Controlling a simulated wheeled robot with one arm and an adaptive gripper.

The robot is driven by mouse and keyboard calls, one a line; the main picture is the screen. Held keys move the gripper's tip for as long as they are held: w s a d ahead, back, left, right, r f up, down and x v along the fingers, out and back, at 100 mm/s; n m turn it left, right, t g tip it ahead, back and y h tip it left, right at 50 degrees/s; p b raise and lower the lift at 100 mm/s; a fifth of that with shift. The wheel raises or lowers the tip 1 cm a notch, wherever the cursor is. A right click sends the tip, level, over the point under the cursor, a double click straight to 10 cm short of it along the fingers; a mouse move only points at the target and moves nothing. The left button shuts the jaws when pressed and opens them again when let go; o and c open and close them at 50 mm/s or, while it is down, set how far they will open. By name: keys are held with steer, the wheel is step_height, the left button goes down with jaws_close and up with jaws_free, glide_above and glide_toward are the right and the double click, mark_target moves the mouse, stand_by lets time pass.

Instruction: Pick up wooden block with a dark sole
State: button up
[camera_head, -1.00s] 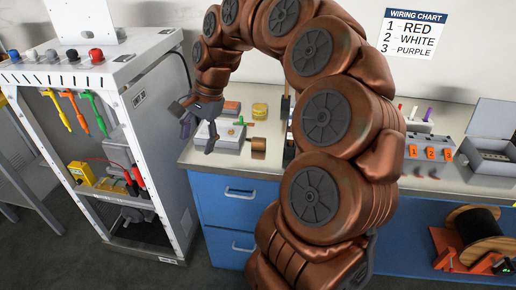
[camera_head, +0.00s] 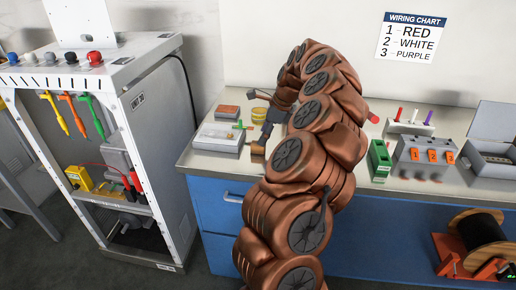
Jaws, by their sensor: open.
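A small brown block (camera_head: 257,151), which looks like wood, sits on the grey worktop just right of the grey-white device. Its underside is too small and partly hidden to tell whether it has a dark sole. My gripper (camera_head: 264,122) is dark and open, above the worktop just behind and above the block. It appears empty and apart from the block; the arm hides part of it. A flat reddish piece with dark edges (camera_head: 228,111) lies farther back left.
The grey-white device (camera_head: 217,138) and a yellow jar (camera_head: 259,113) stand close to my gripper. Right of my arm are a green box (camera_head: 379,160), a grey box with orange switches (camera_head: 424,152) and an open metal case (camera_head: 490,150). A white rack (camera_head: 120,75) stands left, across a floor gap.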

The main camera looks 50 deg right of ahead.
steer(key=shift+p+x, duration=0.75)
steer(key=shift+x, duration=1.85)
steer(key=shift+w, duration=0.15)
steer(key=c, duration=1.2)
steer(key=shift+d+r, duration=0.1)
steer(key=shift+r, duration=0.05)
steer(key=shift+c, duration=0.2)
step_height(320, 180, up, 10)
steer(key=shift+f+b, duration=0.1)
steer(key=shift+b, duration=0.85)
steer(key=o, duration=0.5)
steer(key=c, duration=0.4)
steer(key=shift+o, duration=0.2)
